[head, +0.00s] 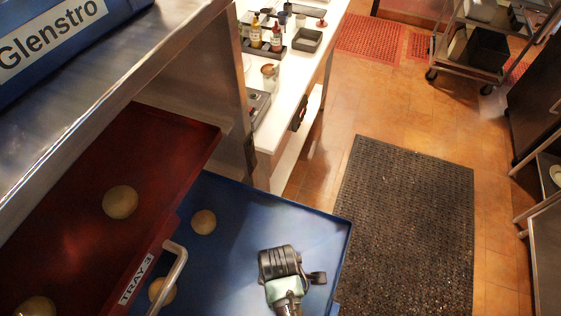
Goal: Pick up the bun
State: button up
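Round pale buns lie on two trays. On the red tray (75,230), labelled TRAY 3, one bun (120,202) sits near the middle and another bun (36,308) is cut off by the bottom edge. On the blue tray (235,270), one bun (203,221) lies in the open, and another bun (161,290) is partly hidden behind the red tray's metal handle. My gripper (279,259) is over the right part of the blue tray, right of and below the open bun in the picture, apart from it. Its fingers are seen from above and their opening is unclear.
A metal shelf edge (110,95) with a blue Glenstro box (60,40) overhangs the trays at the upper left. The metal handle (172,270) stands up between the trays. A white counter (285,100) with bottles is behind. Floor with a black mat (405,220) is clear at right.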

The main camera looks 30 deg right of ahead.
jog(key=shift+f, duration=0.25)
jog(key=c, duration=1.1)
jog(key=shift+c, duration=0.2)
